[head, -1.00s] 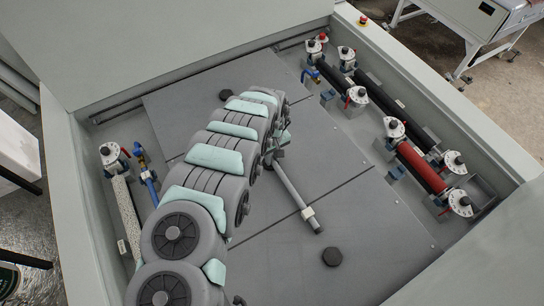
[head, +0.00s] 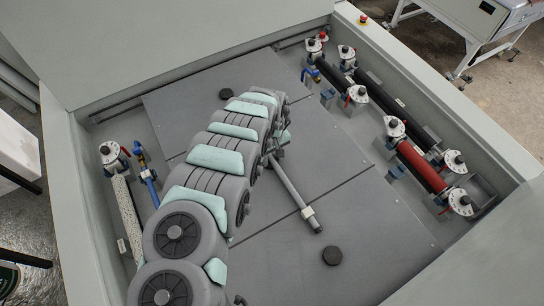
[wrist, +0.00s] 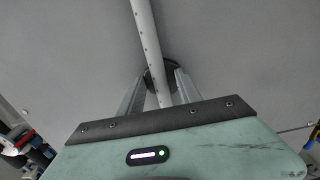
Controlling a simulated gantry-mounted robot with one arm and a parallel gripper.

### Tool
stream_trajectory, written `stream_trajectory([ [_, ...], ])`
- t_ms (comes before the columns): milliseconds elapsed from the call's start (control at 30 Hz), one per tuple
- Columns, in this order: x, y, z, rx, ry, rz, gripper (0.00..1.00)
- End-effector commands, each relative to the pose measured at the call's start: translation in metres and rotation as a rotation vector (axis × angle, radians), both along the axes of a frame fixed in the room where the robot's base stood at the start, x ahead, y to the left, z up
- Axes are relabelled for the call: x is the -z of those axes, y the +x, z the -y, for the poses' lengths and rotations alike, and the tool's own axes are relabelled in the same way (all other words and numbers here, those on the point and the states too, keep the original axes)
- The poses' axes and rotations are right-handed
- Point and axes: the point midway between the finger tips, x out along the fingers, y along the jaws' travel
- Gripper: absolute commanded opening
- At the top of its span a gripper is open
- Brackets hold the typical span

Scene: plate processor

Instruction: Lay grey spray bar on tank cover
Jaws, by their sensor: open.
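The grey spray bar (head: 289,188) slants over the dark grey tank cover (head: 370,225) in the head view, with a pale block near its lower end. It looks to lie on or very close to the cover; any small gap cannot be told. Its upper end is hidden by my arm. In the wrist view the spray bar (wrist: 148,40), with a row of small holes, runs down between the two fingers of my gripper (wrist: 158,88). The fingers are apart, one on each side of the bar. My gripper (head: 270,158) is mostly hidden in the head view.
Black knobs (head: 332,256) stand on the cover. A red roller (head: 421,167) and black rollers (head: 398,108) sit along the right side of the tank. A speckled roller (head: 127,213) lies at the left. The tank walls (head: 450,100) rise around the cover.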

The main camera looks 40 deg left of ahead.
Motion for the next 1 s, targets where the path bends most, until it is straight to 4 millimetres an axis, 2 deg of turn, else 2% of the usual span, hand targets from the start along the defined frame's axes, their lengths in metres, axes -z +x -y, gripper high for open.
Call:
stream_trajectory([
  [267, -0.020, 0.001, -0.001, 0.002, 0.002, 0.001, 0.41],
  [833, -0.095, 0.000, 0.000, 0.000, 0.002, 0.001, 0.41],
  [900, -0.112, 0.000, -0.001, 0.000, 0.001, 0.000, 0.41],
  [1000, -0.121, 0.000, -0.001, 0.000, 0.001, 0.000, 0.41],
])
